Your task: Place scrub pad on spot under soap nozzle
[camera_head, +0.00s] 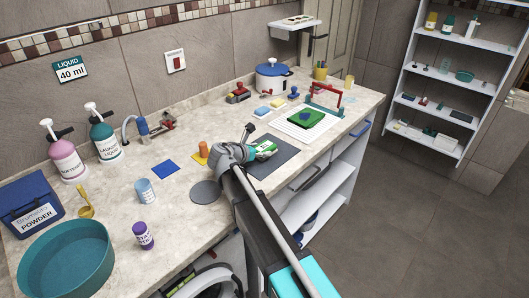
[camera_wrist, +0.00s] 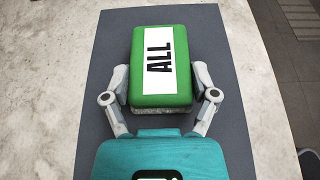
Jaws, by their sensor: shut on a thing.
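My gripper (camera_head: 253,153) is shut on a green block (camera_head: 266,149) with a white label. In the wrist view the block (camera_wrist: 160,66) lies between the two grey fingers (camera_wrist: 161,97), its label reads "ALL", and its lower edge is speckled grey. It looks like the scrub pad, but its name is not fully readable. It is over a dark grey mat (camera_head: 276,162); I cannot tell whether it touches. A pink pump bottle (camera_head: 66,160) and a teal pump bottle (camera_head: 105,142) stand at the back left. A flat blue square (camera_head: 165,168) lies in front of them.
A blue-and-grey hose fitting (camera_head: 143,129) stands at the wall. An orange cylinder (camera_head: 203,152), a light blue can (camera_head: 145,191), a purple bottle (camera_head: 143,235) and a teal basin (camera_head: 66,262) stand on the counter. A grey disc (camera_head: 205,192) lies near the front edge.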

